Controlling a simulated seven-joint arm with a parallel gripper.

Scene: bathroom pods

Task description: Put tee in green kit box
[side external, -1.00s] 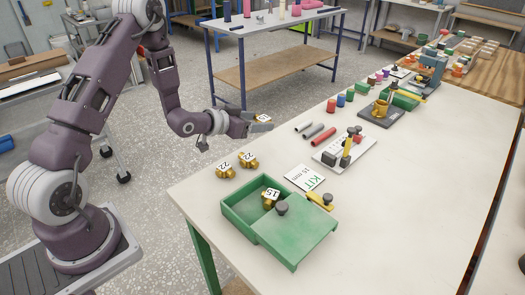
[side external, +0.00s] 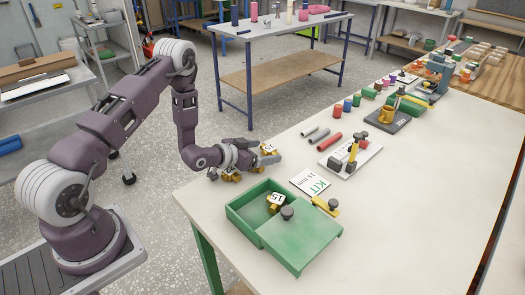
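The green kit box (side external: 238,218) stands near the table's front corner. Its green lid (side external: 305,243), with a dark knob, is slid part-way off, leaving one side open. A brass fitting labelled 15 (side external: 276,203) is inside the open part. My gripper (side external: 268,154) is low over the table behind the box, with its fingers around a brass tee (side external: 268,147) that carries a white label. Another brass fitting (side external: 231,175) lies on the table under my wrist, partly hidden. Exact finger contact is too small to see.
A white card reading KIT 15 mm (side external: 311,181) and a yellow-handled tool (side external: 326,206) lie beside the box. A tray (side external: 345,160), tube pieces (side external: 327,138) and coloured cylinders stand farther back. The table's right side is clear.

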